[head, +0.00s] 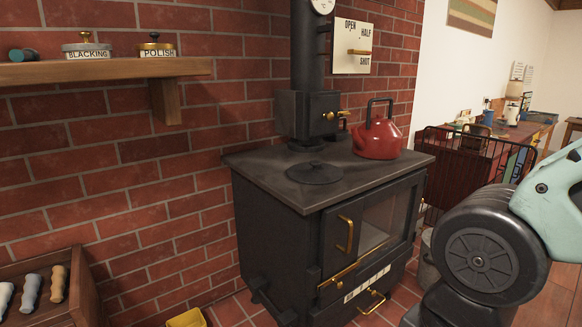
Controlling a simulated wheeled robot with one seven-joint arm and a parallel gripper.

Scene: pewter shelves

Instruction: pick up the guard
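A black wire guard (470,155) stands on the floor to the right of the black stove (310,185), in front of a red-sided workbench. Its lower right part is hidden behind my arm, which fills the right edge of the head view. My gripper is outside the picture, so its fingers and anything in them cannot be seen.
A red kettle (377,138) sits on the stove top. A wooden shelf (100,70) on the brick wall holds tins. A wooden box (75,290) with several brushes and a yellow container (187,318) are low at left. A workbench (535,130) stands at right.

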